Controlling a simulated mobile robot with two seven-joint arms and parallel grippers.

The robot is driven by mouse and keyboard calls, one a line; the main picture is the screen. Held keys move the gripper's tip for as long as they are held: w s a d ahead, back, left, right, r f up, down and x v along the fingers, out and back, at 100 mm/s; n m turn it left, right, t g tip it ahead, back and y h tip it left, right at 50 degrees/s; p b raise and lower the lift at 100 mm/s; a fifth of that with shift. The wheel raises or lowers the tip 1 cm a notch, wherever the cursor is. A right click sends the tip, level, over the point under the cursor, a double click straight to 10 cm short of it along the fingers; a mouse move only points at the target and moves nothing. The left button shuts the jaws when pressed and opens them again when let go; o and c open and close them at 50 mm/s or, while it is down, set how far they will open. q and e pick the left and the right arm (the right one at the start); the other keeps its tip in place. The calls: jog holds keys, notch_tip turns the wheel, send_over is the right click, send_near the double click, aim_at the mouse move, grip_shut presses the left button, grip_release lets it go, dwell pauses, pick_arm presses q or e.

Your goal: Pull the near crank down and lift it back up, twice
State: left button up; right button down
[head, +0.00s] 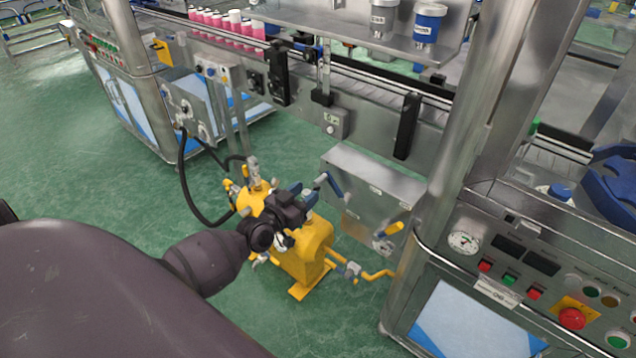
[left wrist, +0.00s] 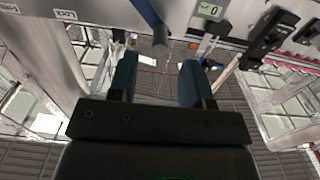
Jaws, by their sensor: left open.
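A yellow-handled lever (head: 393,229) is lower on the same box, to the right. My left gripper (head: 304,193) is open and empty, just left of the blue crank, above the yellow machine. In the left wrist view, the blue crank (left wrist: 147,16) hangs down with its grey knob just beyond the gap between my open fingers (left wrist: 158,80). I see no contact between them. My right gripper is not in view.
The yellow machine (head: 312,243) with pipes stands on the green floor under my left gripper. A black hose (head: 184,180) runs to its left. A steel post and control panel (head: 520,270) stand at the right.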

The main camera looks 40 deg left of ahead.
aim_at(315, 185)
pick_arm(q)
jog(key=shift+w+d, duration=0.2)
jog(key=shift+w, duration=2.6)
jog(key=shift+c, duration=0.3)
grip_shut()
